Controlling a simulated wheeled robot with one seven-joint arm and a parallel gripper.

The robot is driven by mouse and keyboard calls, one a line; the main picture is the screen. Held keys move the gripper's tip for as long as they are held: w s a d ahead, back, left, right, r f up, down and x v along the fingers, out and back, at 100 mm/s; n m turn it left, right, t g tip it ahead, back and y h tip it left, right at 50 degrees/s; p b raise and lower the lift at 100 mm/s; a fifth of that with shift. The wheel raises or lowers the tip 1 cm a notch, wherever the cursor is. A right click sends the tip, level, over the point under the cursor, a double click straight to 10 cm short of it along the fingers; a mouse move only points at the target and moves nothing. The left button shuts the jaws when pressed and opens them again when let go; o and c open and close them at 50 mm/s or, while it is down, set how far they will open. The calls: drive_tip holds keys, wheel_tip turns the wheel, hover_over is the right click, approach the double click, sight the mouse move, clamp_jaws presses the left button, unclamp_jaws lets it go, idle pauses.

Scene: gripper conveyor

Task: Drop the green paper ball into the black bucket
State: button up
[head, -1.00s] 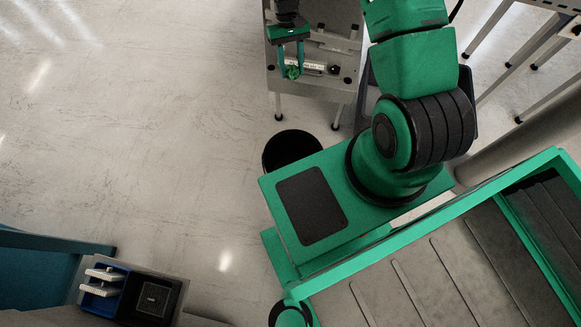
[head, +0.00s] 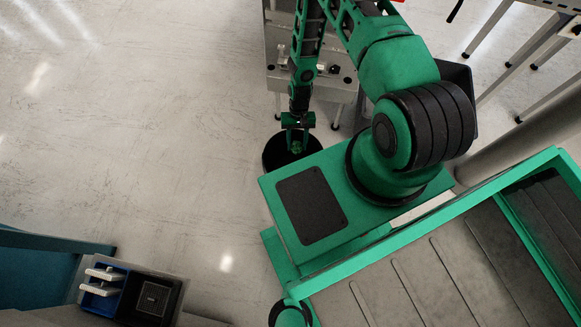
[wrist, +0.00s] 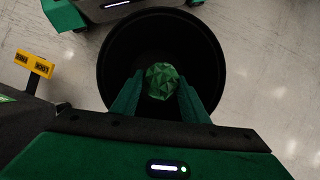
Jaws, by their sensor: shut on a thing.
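The green paper ball (wrist: 160,80) is a faceted green ball held between the two fingers of my gripper (wrist: 159,92) in the wrist view. In the head view the ball (head: 296,148) shows small and dark between the fingertips of my gripper (head: 297,142). The black bucket (wrist: 112,75) is round and dark, and its opening lies behind the ball in the wrist view. In the head view the bucket (head: 273,157) stands on the floor beside my green base, and my gripper hangs over it. How high the ball is above the rim I cannot tell.
A grey table (head: 345,92) stands behind the bucket, partly hidden by my arm. A dark grey bin (head: 459,85) is right of it. A blue-and-black box (head: 130,294) sits at the lower left. The floor left of the bucket is clear.

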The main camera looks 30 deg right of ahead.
drive_tip(key=shift+f, duration=2.45)
drive_tip(key=o, duration=1.1)
drive_tip(key=v, duration=1)
drive_tip(key=shift+w+r, duration=0.2)
drive_tip(key=shift+r, duration=0.15)
drive_tip(key=shift+d, duration=0.15)
